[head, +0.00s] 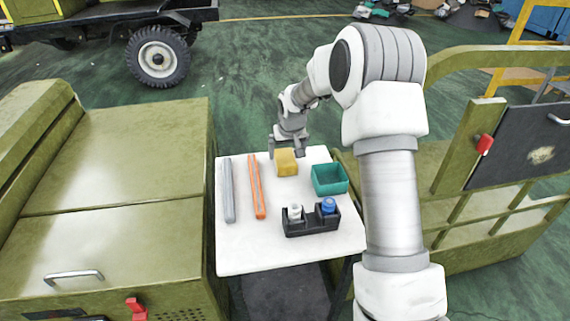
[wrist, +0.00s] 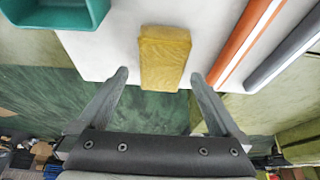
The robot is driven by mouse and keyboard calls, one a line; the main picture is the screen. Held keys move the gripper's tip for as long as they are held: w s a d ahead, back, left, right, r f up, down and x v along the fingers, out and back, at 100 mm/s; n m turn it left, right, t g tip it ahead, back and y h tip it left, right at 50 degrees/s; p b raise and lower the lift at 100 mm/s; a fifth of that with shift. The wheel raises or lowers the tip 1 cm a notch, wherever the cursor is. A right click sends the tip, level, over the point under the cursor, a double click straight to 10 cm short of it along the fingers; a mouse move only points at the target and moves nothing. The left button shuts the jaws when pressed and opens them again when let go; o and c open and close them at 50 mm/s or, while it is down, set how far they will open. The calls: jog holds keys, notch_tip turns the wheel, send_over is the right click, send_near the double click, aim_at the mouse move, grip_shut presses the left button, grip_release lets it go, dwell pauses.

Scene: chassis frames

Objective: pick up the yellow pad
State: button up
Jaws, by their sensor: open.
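The yellow pad (head: 286,162) is a small block lying on the white table near its far edge. In the wrist view the yellow pad (wrist: 164,58) sits ahead of and between the two fingers. My gripper (head: 287,148) is at the far side of the pad in the head view. In the wrist view my gripper (wrist: 160,76) has its fingers spread wide, with nothing between the tips but the near end of the pad or the space just before it. I cannot tell the exact height gap.
The white table (head: 250,262) also holds a teal bin (head: 330,180) right of the pad, an orange bar (head: 257,187) and a grey bar (head: 228,190) to the left, and a black holder (head: 312,222) with a white and a blue item in front. Green cabinets flank the table.

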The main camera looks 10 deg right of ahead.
aim_at(285, 158)
jog(key=b+x, duration=0.1)
jog(key=x, duration=0.3)
jog(key=shift+w+a+f, duration=0.1)
jog(key=shift+f, duration=0.2)
jog(key=shift+c, duration=0.3)
jog(key=c, duration=1.1)
notch_tip(285, 158, up, 4)
jog(key=shift+r+p, duration=0.25)
jog(key=shift+p, duration=0.5)
jog(key=d+r+p, duration=0.1)
jog(key=d+r, duration=0.1)
jog(key=d, duration=0.2)
jog(key=d+r+p, duration=0.1)
jog(key=d+r, duration=0.1)
jog(key=d, duration=0.1)
jog(key=d+r+p, duration=0.1)
jog(key=d+r, duration=0.2)
jog(key=d, duration=0.1)
jog(key=shift+d, duration=0.35)
